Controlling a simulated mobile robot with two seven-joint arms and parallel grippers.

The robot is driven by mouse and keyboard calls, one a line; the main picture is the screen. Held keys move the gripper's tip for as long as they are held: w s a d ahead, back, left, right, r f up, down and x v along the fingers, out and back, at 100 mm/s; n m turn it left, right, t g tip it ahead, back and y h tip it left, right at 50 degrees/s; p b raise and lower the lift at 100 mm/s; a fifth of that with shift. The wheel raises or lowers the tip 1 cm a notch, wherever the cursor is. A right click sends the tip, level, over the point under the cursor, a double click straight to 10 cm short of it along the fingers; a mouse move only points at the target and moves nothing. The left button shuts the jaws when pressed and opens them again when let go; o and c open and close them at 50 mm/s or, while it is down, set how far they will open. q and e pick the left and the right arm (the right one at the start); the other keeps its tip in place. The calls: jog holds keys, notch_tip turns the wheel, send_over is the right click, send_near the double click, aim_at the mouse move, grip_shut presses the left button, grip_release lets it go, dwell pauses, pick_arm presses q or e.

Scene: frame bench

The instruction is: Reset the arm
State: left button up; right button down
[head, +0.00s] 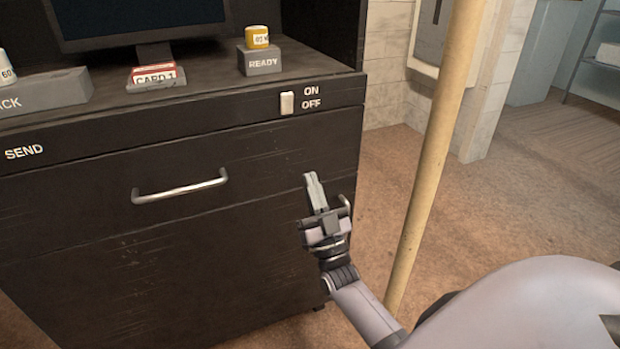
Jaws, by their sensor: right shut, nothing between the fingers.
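My right gripper (314,190) is shut and empty. It is in front of the dark cabinet's front face, right of the drawer handle (180,188) and below the white ON/OFF switch (287,103). It appears apart from the handle and the switch. My right arm comes in from the lower right. My left gripper is not in view.
The dark cabinet (100,270) carries a monitor (140,18), a red and white card block (157,76), a READY block (262,60) with a yellow cup (257,36), and a grey block (45,92). A pale pole (436,140) stands close to my right arm. Open floor (540,200) lies right.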

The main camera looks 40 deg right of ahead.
dwell(0.5)
jog(key=s+a+f+n+g+y, duration=0.2)
jog(key=s+a+f+g+y, duration=0.15)
jog(key=f, duration=0.35)
jog(key=s+a+f+n+g+y, duration=0.2)
jog(key=a+f+g+y, duration=0.25)
jog(key=f, duration=0.25)
jog(key=s+a+f+g, duration=0.4)
jog(key=s, duration=0.4)
jog(key=s+a+f+g, duration=0.4)
jog(key=s, duration=0.4)
pick_arm(q)
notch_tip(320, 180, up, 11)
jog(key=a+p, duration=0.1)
jog(key=p, duration=1.2)
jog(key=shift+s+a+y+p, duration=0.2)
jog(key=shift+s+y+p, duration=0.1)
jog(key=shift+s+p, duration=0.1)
pick_arm(e)
notch_tip(320, 180, up, 11)
jog(key=d+n, duration=0.1)
jog(key=shift+w+d+f, duration=0.2)
jog(key=shift+d, duration=0.1)
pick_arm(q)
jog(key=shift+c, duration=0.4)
pick_arm(e)
jog(key=shift+f, duration=0.1)
